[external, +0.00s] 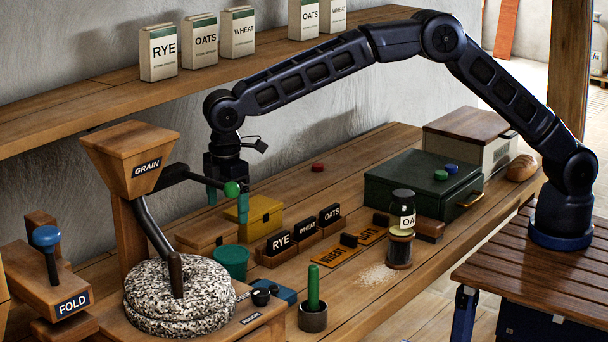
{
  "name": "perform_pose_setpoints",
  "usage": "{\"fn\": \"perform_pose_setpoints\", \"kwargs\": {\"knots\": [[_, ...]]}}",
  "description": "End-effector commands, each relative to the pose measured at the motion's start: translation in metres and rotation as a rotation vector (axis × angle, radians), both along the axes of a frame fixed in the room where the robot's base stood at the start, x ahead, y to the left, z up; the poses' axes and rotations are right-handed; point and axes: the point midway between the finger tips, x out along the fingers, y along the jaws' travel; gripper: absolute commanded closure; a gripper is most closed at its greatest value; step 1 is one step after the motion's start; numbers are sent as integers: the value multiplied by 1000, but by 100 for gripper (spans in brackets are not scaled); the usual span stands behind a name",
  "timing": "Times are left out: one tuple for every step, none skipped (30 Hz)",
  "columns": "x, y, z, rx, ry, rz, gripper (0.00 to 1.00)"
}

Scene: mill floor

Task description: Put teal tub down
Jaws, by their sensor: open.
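The teal tub (231,262) stands upright on the wooden bench, just right of the grain mill and left of the small label blocks. My gripper (228,203) is above and behind it, pointing down, with its teal fingertips spread apart. The right fingertip is in front of the yellow box (262,217). The tub and the fingers are apart in the picture.
The grain mill (178,290) with its hopper (140,160) and green-knobbed crank stands left. RYE, WHEAT and OATS blocks (305,232) are right of the tub. A jar (403,212), a green box (415,185) and a green-handled pot (313,315) are further right. A shelf (95,110) runs above.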

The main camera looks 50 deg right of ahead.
Motion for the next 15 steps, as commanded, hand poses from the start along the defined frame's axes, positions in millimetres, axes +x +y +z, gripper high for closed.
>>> {"fn": "perform_pose_setpoints", "kwargs": {"knots": [[5,-9,9,3,-5,-14,2],[7,-16,14,5,-6,-23,2],[11,-27,23,7,-10,-39,2],[13,-36,30,9,-12,-52,2],[16,-47,38,10,-15,-67,2],[20,-63,48,13,-20,-88,2],[22,-75,56,15,-22,-106,2],[25,-88,64,16,-26,-124,2],[27,-104,75,19,-31,-146,2],[29,-116,82,22,-33,-163,2],[30,-128,88,23,-36,-179,2],[31,-144,97,25,-41,-201,2],[31,-156,104,28,-44,-218,2],[31,-167,109,29,-46,-233,2],[31,-181,117,31,-49,-253,2]]}}
